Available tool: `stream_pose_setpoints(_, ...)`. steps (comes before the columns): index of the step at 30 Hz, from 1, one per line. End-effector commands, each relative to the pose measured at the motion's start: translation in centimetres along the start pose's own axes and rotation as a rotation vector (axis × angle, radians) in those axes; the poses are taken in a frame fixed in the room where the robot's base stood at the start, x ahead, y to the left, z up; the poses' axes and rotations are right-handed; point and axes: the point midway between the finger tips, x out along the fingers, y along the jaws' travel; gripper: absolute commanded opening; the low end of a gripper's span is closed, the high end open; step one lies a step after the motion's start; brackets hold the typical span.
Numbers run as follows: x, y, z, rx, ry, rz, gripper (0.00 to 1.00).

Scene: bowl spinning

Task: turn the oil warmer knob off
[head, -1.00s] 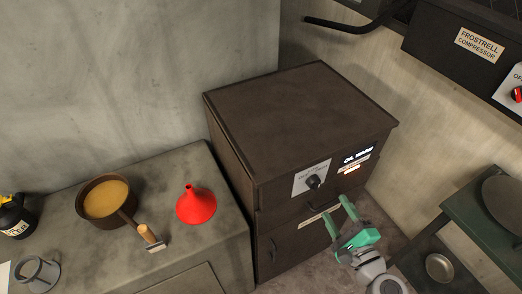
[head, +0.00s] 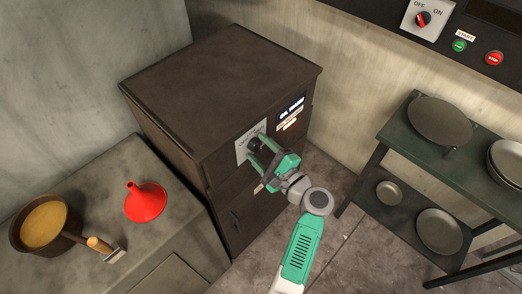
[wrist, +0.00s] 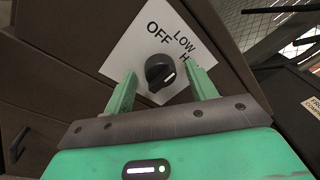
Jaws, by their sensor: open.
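The oil warmer (head: 215,85) is a dark brown cabinet in the middle of the head view, with a lit label on its front. Its black knob (wrist: 160,71) sits on a white plate (wrist: 135,55) marked OFF, LOW and a partly hidden H word. In the head view my gripper (head: 262,152) partly covers the plate and knob.
A counter at left holds a red funnel (head: 145,201) and a pot (head: 42,224) of yellowish liquid. A green shelf (head: 400,145) with several pans stands at right. A panel with an OFF/ON switch (head: 423,19) and two buttons is above. Floor between is clear.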

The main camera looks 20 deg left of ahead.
Motion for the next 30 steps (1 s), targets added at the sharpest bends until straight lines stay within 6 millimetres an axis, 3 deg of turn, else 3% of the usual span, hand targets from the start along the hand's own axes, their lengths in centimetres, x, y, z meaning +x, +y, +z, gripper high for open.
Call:
stream_pose_setpoints(1, -0.01, -0.01, 0.0, 0.0, 0.0, 0.0, 0.53)
stream_pose_setpoints(7, -0.03, 0.0, 0.0, 0.0, 0.0, 0.0, 0.13)
stream_pose_setpoints(17, -0.04, 0.31, -0.21, -0.047, -0.003, -0.005, 0.13)
stream_pose_setpoints(30, -0.03, 0.78, -0.56, -0.381, -0.025, -0.039, 0.13)
